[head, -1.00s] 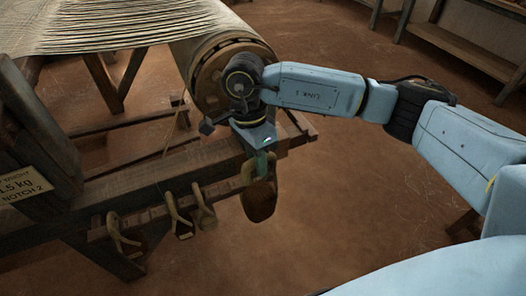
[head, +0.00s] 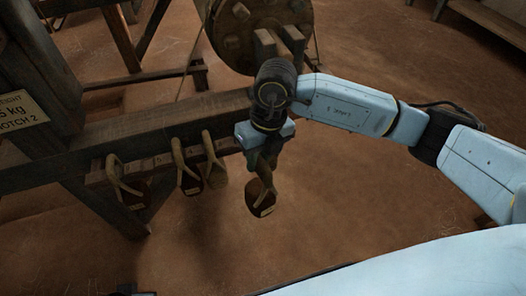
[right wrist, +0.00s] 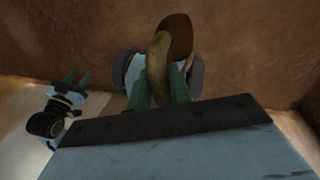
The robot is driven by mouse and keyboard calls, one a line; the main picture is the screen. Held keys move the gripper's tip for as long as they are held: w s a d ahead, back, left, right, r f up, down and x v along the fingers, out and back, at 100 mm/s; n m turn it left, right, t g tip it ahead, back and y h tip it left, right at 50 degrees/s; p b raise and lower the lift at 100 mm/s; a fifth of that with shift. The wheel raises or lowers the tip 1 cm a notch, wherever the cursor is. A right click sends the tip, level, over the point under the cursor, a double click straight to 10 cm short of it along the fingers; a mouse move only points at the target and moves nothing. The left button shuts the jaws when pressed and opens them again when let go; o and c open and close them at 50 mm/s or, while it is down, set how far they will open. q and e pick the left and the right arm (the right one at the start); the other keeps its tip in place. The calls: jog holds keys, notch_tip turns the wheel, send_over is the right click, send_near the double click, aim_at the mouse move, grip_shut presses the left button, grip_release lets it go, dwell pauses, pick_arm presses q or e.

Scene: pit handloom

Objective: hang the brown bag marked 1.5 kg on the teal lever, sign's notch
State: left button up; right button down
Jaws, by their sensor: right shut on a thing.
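My right gripper (head: 264,160) is shut on the tan loop of a brown bag (head: 261,200), which hangs below it to the right of the peg rail. The right wrist view shows the loop (right wrist: 158,60) between the green fingers and the bag's brown body beyond; a small tag on the bag is too small to read. A sign (head: 22,108) at the left edge is cut off; "5 kg" and "OTCH 2" show. The teal lever is not in view. My left gripper (right wrist: 76,77) shows in the right wrist view, its green fingers apart and empty.
Three more bags hang by loops on the wooden rail: the left one (head: 132,190), the middle one (head: 189,181) and the right one (head: 214,172). The loom's round beam end (head: 262,30) stands behind my right gripper. Bare brown floor (head: 380,200) lies to the right.

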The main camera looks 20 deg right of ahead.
aim_at(263, 184)
pick_arm(q)
jog(key=shift+r+b, duration=0.55)
jog(key=shift+b, duration=0.1)
pick_arm(e)
jog(key=shift+s+a+f+m+t, duration=0.1)
jog(key=shift+a+f+m+t, duration=0.1)
jog(key=shift+f+m, duration=0.4)
jog(key=shift+a+f+m+t, duration=0.1)
jog(key=shift+a+f+m, duration=0.1)
jog(key=shift+f+m, duration=0.4)
